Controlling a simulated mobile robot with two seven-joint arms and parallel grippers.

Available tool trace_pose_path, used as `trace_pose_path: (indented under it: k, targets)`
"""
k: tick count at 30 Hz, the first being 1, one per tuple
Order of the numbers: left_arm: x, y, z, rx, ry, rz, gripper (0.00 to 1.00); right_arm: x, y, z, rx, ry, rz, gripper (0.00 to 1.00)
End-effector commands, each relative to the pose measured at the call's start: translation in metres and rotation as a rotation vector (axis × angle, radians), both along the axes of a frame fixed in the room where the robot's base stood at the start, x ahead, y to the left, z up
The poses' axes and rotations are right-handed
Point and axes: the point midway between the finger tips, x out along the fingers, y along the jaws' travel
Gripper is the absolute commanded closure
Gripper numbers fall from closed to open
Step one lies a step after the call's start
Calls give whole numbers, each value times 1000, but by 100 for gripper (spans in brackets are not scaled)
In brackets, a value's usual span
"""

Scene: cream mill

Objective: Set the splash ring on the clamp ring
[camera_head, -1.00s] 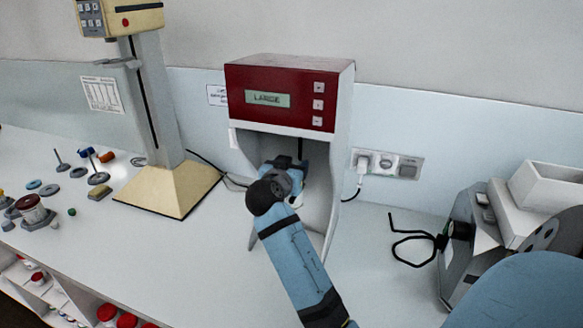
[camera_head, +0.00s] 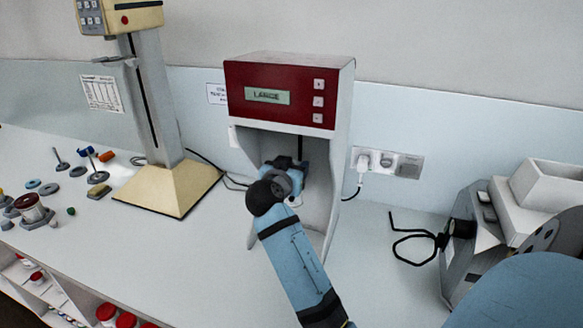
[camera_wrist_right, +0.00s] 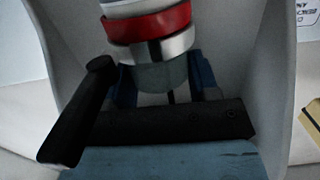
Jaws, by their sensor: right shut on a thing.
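My right gripper (camera_head: 291,172) is inside the open bay of the red-topped mill (camera_head: 282,96). In the right wrist view its blue fingers (camera_wrist_right: 165,85) stand on either side of a grey-green round piece (camera_wrist_right: 162,77), which I take to be the splash ring, and are shut on it. Directly above that piece in the wrist view is a shiny metal band (camera_wrist_right: 165,47), probably the clamp ring, with a red band (camera_wrist_right: 147,22) above it. Whether the piece touches the metal band is unclear. In the head view my wrist hides most of this. My left gripper is not in view.
The mill's side walls (camera_head: 339,150) close in around my gripper. A grey machine (camera_head: 466,235) stands at right. The counter front between is clear.

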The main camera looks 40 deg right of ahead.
Motion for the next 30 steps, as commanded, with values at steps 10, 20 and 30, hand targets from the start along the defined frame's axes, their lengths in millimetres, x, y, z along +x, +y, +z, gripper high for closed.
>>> trace_pose_path:
  k: [10, 20, 30]
  targets:
    - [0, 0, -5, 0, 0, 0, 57, 0, 0, -5, 0, 0, 0, 67]
    - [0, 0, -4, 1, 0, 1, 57, 0, 0, -4, 0, 0, 0, 67]
    - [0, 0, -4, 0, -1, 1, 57, 0, 0, -5, 0, 0, 0, 15]
